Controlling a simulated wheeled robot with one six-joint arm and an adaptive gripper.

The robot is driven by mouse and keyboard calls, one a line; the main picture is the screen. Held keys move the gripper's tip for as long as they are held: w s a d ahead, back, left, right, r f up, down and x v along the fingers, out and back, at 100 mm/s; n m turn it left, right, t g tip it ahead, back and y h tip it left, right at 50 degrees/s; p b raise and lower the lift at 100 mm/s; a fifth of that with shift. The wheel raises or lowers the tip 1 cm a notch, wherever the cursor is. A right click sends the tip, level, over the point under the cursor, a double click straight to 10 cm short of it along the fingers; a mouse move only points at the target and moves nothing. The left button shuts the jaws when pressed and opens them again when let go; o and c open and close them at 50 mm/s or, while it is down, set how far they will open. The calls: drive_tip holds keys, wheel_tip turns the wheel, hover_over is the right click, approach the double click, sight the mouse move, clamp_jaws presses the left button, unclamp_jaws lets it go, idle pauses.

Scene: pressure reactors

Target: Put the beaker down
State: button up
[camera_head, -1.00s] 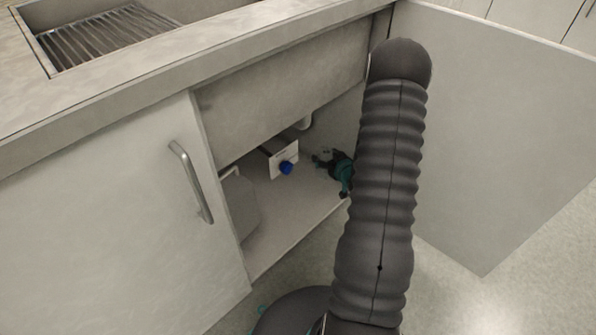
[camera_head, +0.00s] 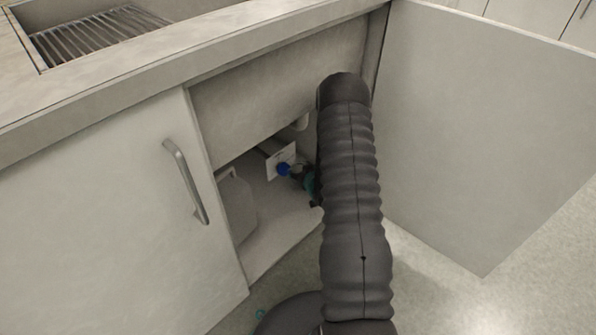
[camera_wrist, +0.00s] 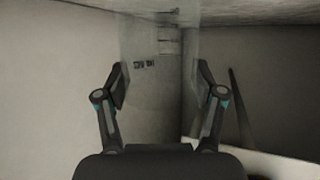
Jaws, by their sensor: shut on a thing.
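My gripper (camera_wrist: 162,88) is shut on a clear beaker (camera_wrist: 152,90). The beaker is see-through with dark printed marks, and its edges are faint. The two fingers press on its left and right sides. In the head view, my gripper (camera_head: 309,182) is partly hidden behind my arm, inside the open cabinet under the sink. The beaker cannot be made out in the head view. What lies directly under it is not clear.
A blue knob on a white plate (camera_head: 276,163) sits close to the left of my gripper. A pale container (camera_head: 237,205) stands further left on the cabinet floor (camera_head: 283,225). The open door (camera_head: 480,140) is to the right. The closed door (camera_head: 110,220) is left.

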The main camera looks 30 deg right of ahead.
drive_tip(key=shift+f, duration=0.35)
drive_tip(key=o, duration=1.2)
drive_tip(key=shift+r, duration=0.1)
drive_tip(key=shift+r, duration=0.25)
drive_tip(key=v, duration=1.2)
drive_tip(key=shift+d+f+p, duration=0.1)
drive_tip(key=shift+p, duration=0.3)
